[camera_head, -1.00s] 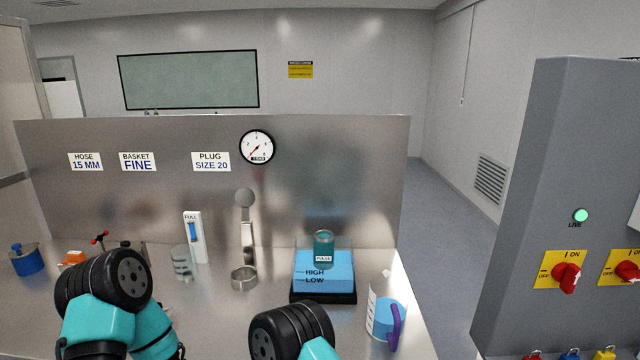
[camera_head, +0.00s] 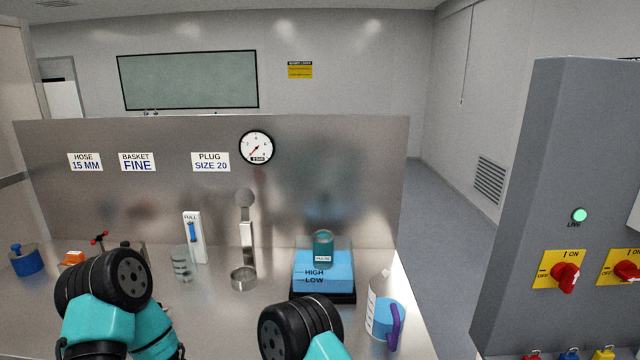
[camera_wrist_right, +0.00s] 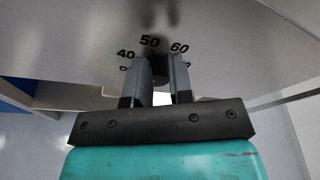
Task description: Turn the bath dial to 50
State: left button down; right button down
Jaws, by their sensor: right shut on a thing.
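The bath dial (camera_wrist_right: 159,66) shows in the right wrist view as a dark knob on a grey panel, with 40, 50 and 60 printed around it. My right gripper (camera_wrist_right: 161,72) is shut on the dial, a finger on each side. The dial's pointer is hidden, so its setting cannot be read. The clear bath (camera_head: 323,283) with blue liquid and HIGH and LOW marks stands on the bench in the head view; its dial does not show there. My left arm is at the lower left; its gripper fingers are out of view.
A steel ring stand (camera_head: 244,260) and a glass beaker (camera_head: 182,264) stand to the left. The grey switch cabinet (camera_head: 545,180) rises at the right.

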jog(key=shift+w+d+r, duration=0.1)
jog(key=shift+w+r, duration=0.35)
dwell(0.5)
jog(key=s, duration=0.6)
jog(key=shift+s+f, duration=0.15)
dwell(0.3)
jog(key=shift+s+a+f+m+g+h, duration=0.2)
jog(key=shift+a+f+m+g+h, duration=0.15)
jog(key=shift+a+g, duration=0.3)
jog(key=shift+s+a+f+m+g+h, duration=0.25)
jog(key=shift+a+g+h, duration=0.2)
jog(key=shift+g, duration=0.4)
jog(key=shift+w, duration=0.1)
jog(key=w, duration=0.7)
